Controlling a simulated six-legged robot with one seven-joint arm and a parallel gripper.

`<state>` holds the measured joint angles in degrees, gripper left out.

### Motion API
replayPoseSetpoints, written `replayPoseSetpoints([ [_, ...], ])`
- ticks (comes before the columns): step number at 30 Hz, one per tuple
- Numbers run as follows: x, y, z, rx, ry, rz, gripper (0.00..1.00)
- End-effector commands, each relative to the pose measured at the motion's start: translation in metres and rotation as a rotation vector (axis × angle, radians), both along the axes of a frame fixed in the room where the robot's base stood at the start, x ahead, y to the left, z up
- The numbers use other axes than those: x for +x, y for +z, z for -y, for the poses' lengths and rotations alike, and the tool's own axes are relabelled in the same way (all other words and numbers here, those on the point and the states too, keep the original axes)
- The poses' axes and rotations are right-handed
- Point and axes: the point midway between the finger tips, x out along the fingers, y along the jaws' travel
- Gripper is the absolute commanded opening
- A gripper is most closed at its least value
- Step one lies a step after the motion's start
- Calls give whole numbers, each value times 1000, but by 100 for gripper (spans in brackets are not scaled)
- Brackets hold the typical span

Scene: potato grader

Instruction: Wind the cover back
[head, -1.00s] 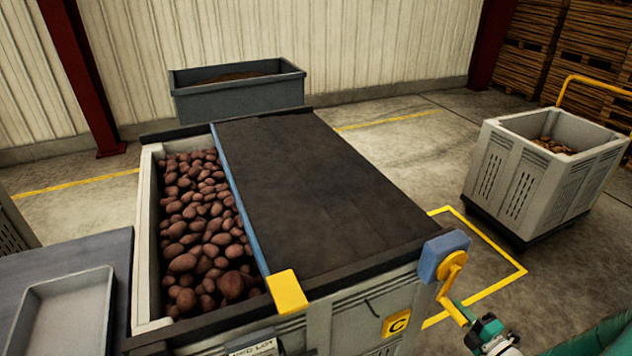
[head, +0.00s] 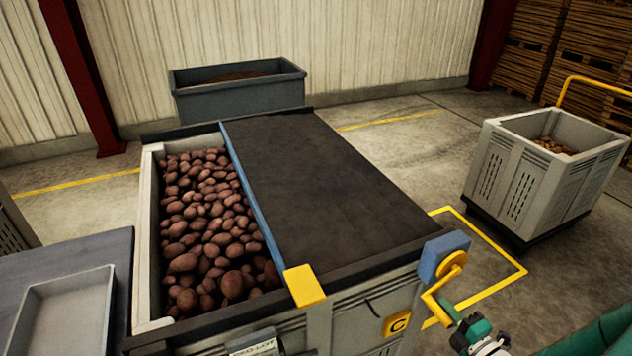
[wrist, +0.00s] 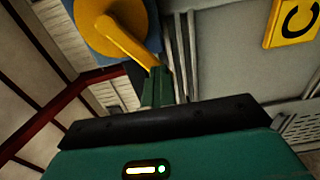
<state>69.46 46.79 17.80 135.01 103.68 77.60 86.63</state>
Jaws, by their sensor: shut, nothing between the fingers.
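The dark cover (head: 320,185) lies over the right part of the potato bin (head: 150,230). Its blue edge bar (head: 250,200) runs from back to front, with a yellow block (head: 305,286) at the near end. Potatoes (head: 205,225) show uncovered on the left. A yellow crank (head: 436,303) sits on a blue housing (head: 440,256) at the near right corner; the crank also shows in the wrist view (wrist: 130,42). My gripper (head: 465,325) is shut at the crank's outer end, its green fingers (wrist: 156,86) against it.
A yellow "C" plate (head: 397,323) is on the bin front. A grey tray (head: 65,310) lies at the left. A pale crate (head: 545,170) stands at the right, and a grey tub (head: 238,95) behind. Floor between bin and crate is clear.

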Motion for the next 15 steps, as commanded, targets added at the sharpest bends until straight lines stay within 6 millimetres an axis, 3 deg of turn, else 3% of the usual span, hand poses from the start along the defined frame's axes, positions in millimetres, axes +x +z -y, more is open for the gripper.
replayPoseSetpoints([
  [10,-3,23,-9,-2,1,1,0],
  [15,-4,44,-11,-4,1,3,0],
])
